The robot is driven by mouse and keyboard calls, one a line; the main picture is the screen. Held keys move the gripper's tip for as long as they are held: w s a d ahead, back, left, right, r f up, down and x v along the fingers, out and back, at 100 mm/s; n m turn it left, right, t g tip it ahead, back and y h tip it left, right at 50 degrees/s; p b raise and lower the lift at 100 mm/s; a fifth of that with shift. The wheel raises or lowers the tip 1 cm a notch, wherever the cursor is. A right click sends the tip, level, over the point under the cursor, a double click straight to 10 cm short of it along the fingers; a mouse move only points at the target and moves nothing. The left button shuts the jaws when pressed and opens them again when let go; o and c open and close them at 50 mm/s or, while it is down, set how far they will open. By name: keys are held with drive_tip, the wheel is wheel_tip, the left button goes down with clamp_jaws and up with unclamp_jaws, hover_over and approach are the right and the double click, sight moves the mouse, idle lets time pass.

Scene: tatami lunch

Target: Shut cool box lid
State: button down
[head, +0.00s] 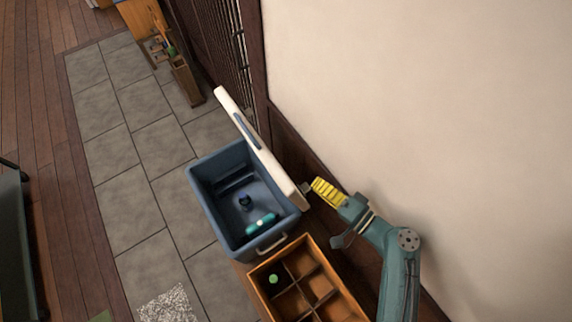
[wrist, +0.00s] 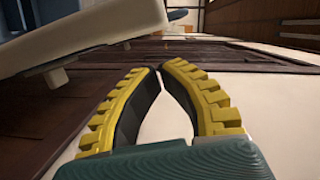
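The blue cool box (head: 222,243) stands open on the floor, with a small dark bottle (head: 244,201) and a teal item (head: 261,223) inside. Its white lid (head: 262,150) stands raised along the box's right side, near the wall. In the wrist view the lid (wrist: 95,32) fills the upper left, with a small pale stub beneath it. My gripper (head: 318,184) has yellow fingers and is on the wall side of the lid, near its lower end. In the wrist view my gripper's (wrist: 160,69) fingertips come together with nothing between them. I see no clear contact with the lid.
A wooden crate (head: 254,284) with compartments stands close in front of the box and holds a green-topped item (head: 273,279). The pale wall (head: 430,110) is close on the right. Grey tiles (head: 140,185) left of the box are clear.

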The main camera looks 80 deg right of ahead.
drive_tip(key=p+x, duration=0.1)
drive_tip(key=x, duration=0.8)
drive_tip(key=shift+w+d+r, duration=0.1)
drive_tip(key=shift+w+d, duration=0.05)
drive_tip(key=shift+w, duration=0.1)
